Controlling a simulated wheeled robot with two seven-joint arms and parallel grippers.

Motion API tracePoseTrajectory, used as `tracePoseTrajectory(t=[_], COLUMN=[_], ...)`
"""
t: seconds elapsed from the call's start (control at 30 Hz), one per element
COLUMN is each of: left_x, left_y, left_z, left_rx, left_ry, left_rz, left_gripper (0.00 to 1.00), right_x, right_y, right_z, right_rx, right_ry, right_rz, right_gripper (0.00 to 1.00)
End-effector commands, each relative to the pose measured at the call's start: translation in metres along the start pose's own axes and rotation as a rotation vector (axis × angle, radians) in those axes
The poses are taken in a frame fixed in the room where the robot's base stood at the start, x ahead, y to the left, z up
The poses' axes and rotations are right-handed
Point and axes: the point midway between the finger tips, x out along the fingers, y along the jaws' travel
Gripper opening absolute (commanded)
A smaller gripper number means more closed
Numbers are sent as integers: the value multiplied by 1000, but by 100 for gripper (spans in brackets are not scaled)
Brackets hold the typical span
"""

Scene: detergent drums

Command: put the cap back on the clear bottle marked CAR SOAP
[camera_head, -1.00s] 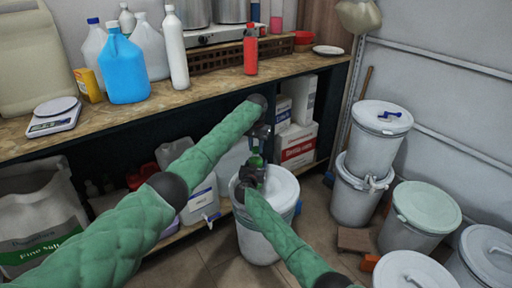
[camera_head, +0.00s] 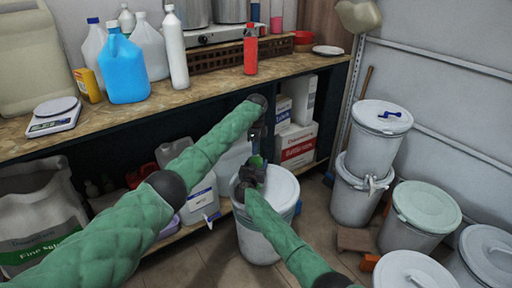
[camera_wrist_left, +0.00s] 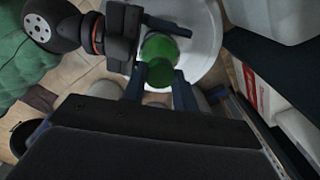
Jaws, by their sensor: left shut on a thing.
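My left gripper (camera_head: 255,146) points down over the white drum in the head view. In the left wrist view its fingertips (camera_wrist_left: 159,84) are shut on a small green piece, seemingly the cap (camera_wrist_left: 158,74). A wider, brighter green round thing (camera_wrist_left: 160,47) shows just beyond it, seemingly the bottle with green contents; no CAR SOAP label is readable. My right gripper (camera_head: 248,178) comes from below, with its fingers around this bottle, which it seems to hold above the drum lid. Whether cap and bottle touch, I cannot tell.
The white lidded drum (camera_head: 281,188) stands below both grippers. More drums (camera_head: 377,135) stand at right. The workbench (camera_head: 215,80) at the back holds a blue jug (camera_head: 123,70), a white bottle (camera_head: 175,52) and a red bottle (camera_head: 250,52). A shelf with boxes lies under it.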

Motion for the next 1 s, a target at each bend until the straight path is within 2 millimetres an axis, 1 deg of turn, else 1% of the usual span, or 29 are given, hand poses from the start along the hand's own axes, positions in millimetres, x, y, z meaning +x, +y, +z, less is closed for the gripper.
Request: tracePoseTrajectory(t=[0.1, 0.13, 0.2, 0.23, 0.57, 0.67, 0.9, 1.0], left_x=[-1, 0, 0, 0, -2, -9, -36, -43], left_y=[-1, -1, 0, 0, 0, -1, 0, 0], left_z=[1, 1, 1, 1, 0, 0, 0, 0], left_rx=[-6, -7, -7, -8, -9, -9, -9, -10], left_ry=[-1, -1, -1, -1, 0, 1, 0, 0], left_rz=[-2, -2, -2, -2, -1, -3, -2, 0], left_gripper=[1, 32, 46, 50, 50, 50, 50, 50], right_x=[-1, -1, -1, 0, 0, 0, 0, 0], right_y=[0, 0, 0, 0, 0, 0, 0, 0], right_z=[1, 1, 1, 1, 1, 1, 1, 1], right_rx=[0, 0, 0, 0, 0, 0, 0, 0], right_ry=[-1, -1, -1, -1, -1, -1, -1, -1], right_rz=[0, 0, 0, 0, 0, 0, 0, 0], right_gripper=[0, 0, 0, 0, 0, 0, 0, 0])
